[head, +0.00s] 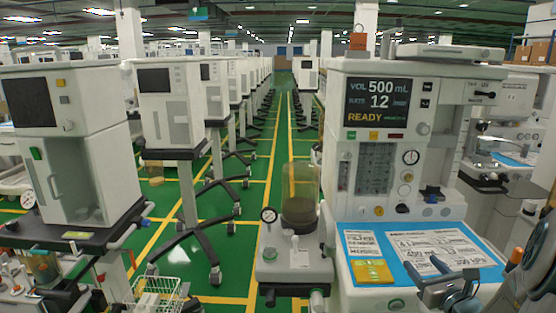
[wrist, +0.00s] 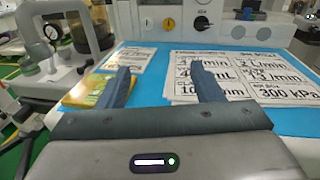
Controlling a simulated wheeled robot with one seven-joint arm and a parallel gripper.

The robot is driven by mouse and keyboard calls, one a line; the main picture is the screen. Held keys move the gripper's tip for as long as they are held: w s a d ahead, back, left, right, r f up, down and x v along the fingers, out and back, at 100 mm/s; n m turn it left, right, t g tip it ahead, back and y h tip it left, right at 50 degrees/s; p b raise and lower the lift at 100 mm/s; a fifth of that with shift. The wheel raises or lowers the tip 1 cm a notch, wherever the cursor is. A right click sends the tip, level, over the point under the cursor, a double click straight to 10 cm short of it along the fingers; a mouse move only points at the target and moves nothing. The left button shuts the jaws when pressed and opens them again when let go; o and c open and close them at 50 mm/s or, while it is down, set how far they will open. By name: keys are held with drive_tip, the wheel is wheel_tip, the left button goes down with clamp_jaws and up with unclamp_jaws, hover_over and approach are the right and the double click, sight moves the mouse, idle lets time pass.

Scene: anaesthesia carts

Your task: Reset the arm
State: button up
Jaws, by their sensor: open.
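My gripper (head: 426,268) is at the lower right of the head view, over the front of the blue work surface (head: 408,227) of the nearest anaesthesia cart (head: 385,150). In the wrist view my gripper (wrist: 164,78) has its two dark fingers well apart with nothing between them. The fingers point toward the back of the blue surface (wrist: 152,63). Whether the fingertips touch the surface cannot be told. A yellow packet (head: 371,271) lies at the surface's left front; in the wrist view the packet (wrist: 88,92) is left of the left finger.
Printed sheets (head: 436,247) lie flat on the blue surface. A clear canister (head: 300,195) and a gauge (head: 268,215) stand left of it. The cart's display (head: 381,103) reads READY. Another cart (head: 80,140) stands at left. A green-floored aisle (head: 262,180) runs between the rows.

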drive_tip(key=s+a+r+n+g+y+p, duration=0.1)
drive_tip(key=s+a+r+n+g+y, duration=0.2)
drive_tip(key=a+n, duration=0.4)
drive_tip(key=s+a+n+g+y+p, duration=0.1)
drive_tip(key=s+a+n+g+y, duration=0.3)
drive_tip(key=a, duration=0.6)
drive_tip(key=s+a+r+n+g+y+p, duration=0.1)
drive_tip(key=s+a+r+n+g+p, duration=0.1)
drive_tip(key=a+n+g, duration=0.4)
drive_tip(key=s+r+n+g+h+p, duration=0.1)
drive_tip(key=s+r+n+h+p, duration=0.3)
drive_tip(key=s+n+h, duration=0.5)
drive_tip(key=s+r+n, duration=0.1)
drive_tip(key=s+n, duration=0.3)
drive_tip(key=n, duration=0.3)
drive_tip(key=shift+a+n+g+h, duration=0.2)
drive_tip(key=shift+n+g+h, duration=0.2)
drive_tip(key=c, duration=0.5)
drive_tip(key=shift+a, duration=0.15)
